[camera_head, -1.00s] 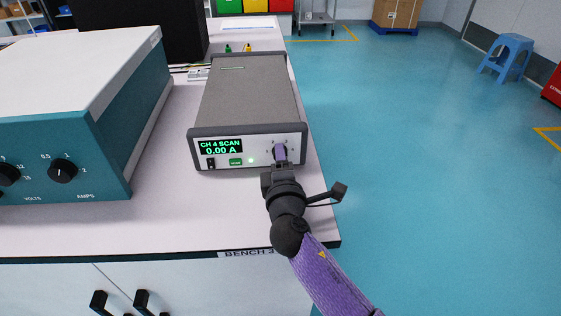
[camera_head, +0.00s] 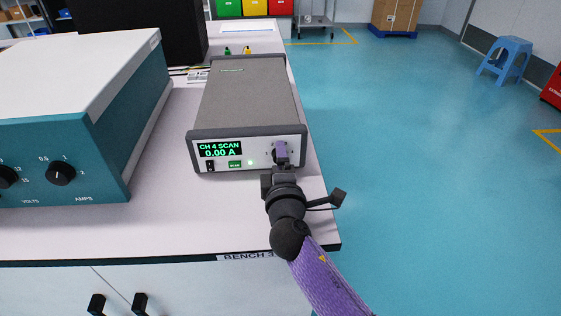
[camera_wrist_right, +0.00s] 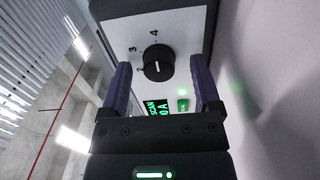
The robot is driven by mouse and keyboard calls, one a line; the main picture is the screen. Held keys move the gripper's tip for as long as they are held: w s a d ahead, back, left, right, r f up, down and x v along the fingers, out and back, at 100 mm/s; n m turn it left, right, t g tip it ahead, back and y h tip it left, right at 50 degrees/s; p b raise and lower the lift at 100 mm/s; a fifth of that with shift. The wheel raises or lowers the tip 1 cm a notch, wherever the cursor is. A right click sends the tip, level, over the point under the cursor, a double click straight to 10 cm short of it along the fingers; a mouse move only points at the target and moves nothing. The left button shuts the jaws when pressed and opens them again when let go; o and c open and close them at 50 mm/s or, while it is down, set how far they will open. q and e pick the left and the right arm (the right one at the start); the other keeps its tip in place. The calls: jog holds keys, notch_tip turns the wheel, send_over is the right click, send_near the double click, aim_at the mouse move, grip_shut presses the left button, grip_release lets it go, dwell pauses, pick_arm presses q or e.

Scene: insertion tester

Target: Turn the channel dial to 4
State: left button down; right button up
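The channel dial (camera_wrist_right: 158,63) is a round black knob with a white mark on the white front panel, with the numbers 2, 3 and 4 visible beside it. I cannot tell for sure which number the mark faces. The tester (camera_head: 246,100) is a grey box on the bench, and its green display (camera_head: 220,149) reads "CH 4 SCAN" and "0.00 A". My right gripper (camera_wrist_right: 160,66) is open, with one purple finger on each side of the dial and gaps showing. In the head view the right gripper (camera_head: 281,152) covers most of the dial. My left gripper is not in view.
A teal power supply (camera_head: 60,110) with two black knobs stands at the left on the white bench (camera_head: 190,225). Small green and yellow items (camera_head: 238,50) lie behind the tester. Right of the bench is open floor, with a blue stool (camera_head: 505,60) far off.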

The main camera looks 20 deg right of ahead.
jog(key=shift+s, duration=0.1)
jog(key=p+v, duration=0.1)
jog(key=v, duration=0.8)
jog(key=shift+s+a, duration=0.1)
jog(key=shift+s, duration=0.2)
jog(key=shift+s, duration=0.1)
